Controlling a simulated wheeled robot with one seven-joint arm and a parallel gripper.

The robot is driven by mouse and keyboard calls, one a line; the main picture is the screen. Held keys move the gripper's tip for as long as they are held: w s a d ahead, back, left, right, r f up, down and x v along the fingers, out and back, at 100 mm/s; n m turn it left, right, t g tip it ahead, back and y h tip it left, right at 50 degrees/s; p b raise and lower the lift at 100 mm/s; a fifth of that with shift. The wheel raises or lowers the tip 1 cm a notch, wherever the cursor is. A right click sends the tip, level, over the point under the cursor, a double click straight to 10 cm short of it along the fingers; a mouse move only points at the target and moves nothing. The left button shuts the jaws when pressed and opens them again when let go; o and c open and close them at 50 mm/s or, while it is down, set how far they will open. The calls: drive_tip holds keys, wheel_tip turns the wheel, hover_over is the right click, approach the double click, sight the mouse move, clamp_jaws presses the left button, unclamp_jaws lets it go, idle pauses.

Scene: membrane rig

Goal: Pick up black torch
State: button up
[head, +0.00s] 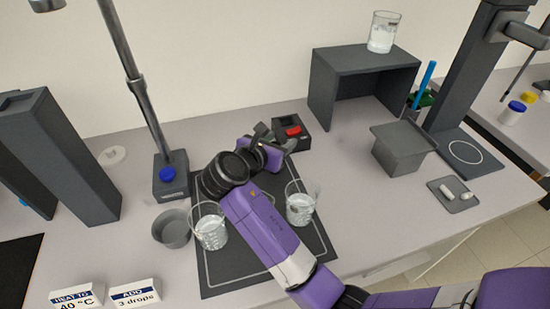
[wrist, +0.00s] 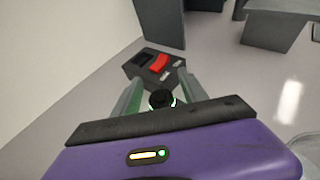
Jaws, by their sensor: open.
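A small black round-topped thing, which looks like the black torch (wrist: 161,98), shows in the wrist view between the fingers of my gripper (wrist: 160,92). A pale greenish edge shows beneath it, and its lower part is hidden by my gripper's body. My gripper is open, with one finger on each side of it. I cannot tell whether either finger touches it. In the head view my gripper (head: 272,136) is at the back of the dark mat, and I cannot make out the torch clearly there.
A dark box with a red switch (head: 292,129) stands just beyond my gripper; it also shows in the wrist view (wrist: 158,64). Two glass beakers (head: 210,232) (head: 300,208) flank my arm on the mat (head: 222,280). A stand (head: 170,180) is left, a dark shelf (head: 365,60) right.

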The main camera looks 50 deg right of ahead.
drive_tip(key=shift+d+f, duration=0.1)
drive_tip(key=shift+d, duration=0.1)
clamp_jaws()
idle(0.3)
